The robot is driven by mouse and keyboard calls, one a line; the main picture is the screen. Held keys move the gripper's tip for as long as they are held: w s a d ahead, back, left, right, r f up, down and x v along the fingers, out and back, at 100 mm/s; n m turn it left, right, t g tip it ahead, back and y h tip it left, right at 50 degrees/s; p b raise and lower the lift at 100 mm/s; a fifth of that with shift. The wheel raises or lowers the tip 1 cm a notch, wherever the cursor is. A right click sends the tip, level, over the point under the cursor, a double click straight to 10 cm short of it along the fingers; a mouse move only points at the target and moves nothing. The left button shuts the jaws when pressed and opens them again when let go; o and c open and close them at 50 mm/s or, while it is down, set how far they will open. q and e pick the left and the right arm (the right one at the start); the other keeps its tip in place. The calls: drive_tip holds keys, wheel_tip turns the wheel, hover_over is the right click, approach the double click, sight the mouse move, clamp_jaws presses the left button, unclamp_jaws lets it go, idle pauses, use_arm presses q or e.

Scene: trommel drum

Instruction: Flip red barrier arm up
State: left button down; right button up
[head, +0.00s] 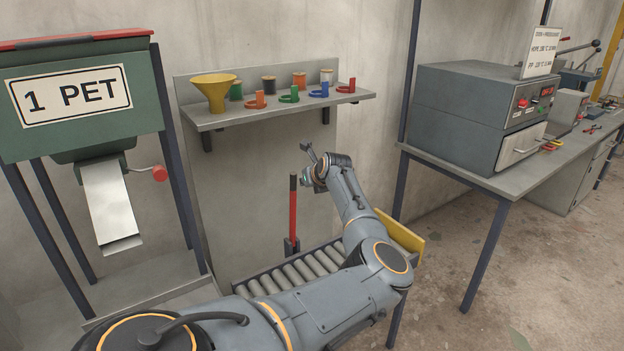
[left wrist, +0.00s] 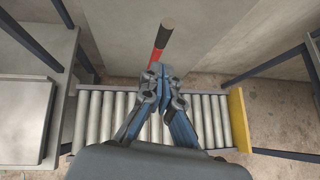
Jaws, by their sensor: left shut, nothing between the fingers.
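The red barrier arm (head: 293,216) stands upright from a dark bracket (head: 291,245) at the back edge of the roller conveyor. Its tip is black. In the left wrist view the barrier arm (left wrist: 163,37) rises beyond my fingers, which hide its lower part. My left gripper (head: 308,165) is shut and empty, just right of the upper part of the barrier arm in the head view. It also shows from above in the left wrist view (left wrist: 160,69). I cannot tell whether it touches the barrier arm. My right gripper is not in view.
The roller conveyor (head: 262,287) ends at a yellow plate (head: 400,235) on the right. A green hopper (head: 85,100) marked 1 PET stands at left. A wall shelf (head: 225,119) with a yellow funnel (head: 215,92) hangs above. A bench (head: 513,182) with a grey oven stands at right.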

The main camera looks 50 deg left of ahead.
use_arm(q)
drive_tip(key=b+v, duration=0.1)
drive_tip(key=v, duration=0.3)
drive_tip(key=shift+d+r, duration=0.3)
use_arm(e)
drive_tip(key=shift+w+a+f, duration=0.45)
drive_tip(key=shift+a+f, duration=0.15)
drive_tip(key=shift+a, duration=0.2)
use_arm(q)
drive_tip(key=shift+s, duration=0.1)
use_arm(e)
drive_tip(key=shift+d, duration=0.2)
